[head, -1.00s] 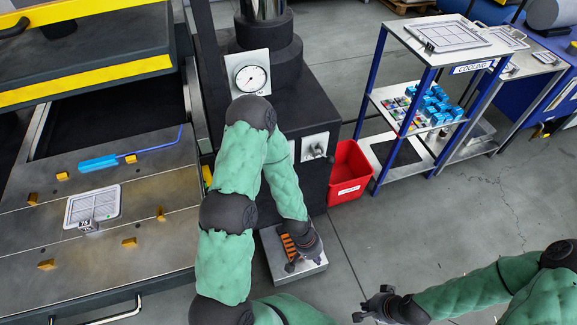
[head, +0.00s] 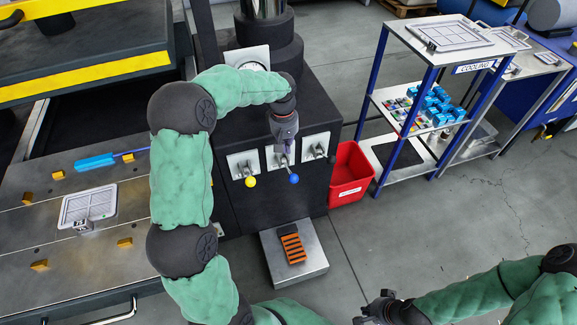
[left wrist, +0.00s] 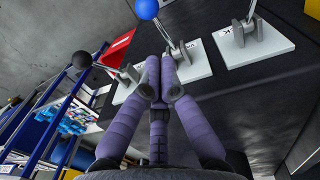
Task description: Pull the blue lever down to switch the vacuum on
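The blue-knobbed lever (head: 294,178) is the middle one of three levers on the front of the dark machine. Its ball shows below its white plate in the head view. It also shows at the top of the left wrist view (left wrist: 146,9), its metal shaft running to the plate. My left gripper (head: 284,161) is in front of the middle plate, just above the blue ball. In the left wrist view its purple fingertips (left wrist: 160,60) are close together beside the shaft, with nothing visible between them. My right gripper (head: 374,306) is open and empty, low over the floor.
A yellow-knobbed lever (head: 250,181) is left of the blue one; a dark-knobbed lever (left wrist: 82,60) is on the other side. A red bin (head: 350,175) stands right of the machine, near the cooling rack (head: 425,60). A foot-level metal box (head: 290,275) is below.

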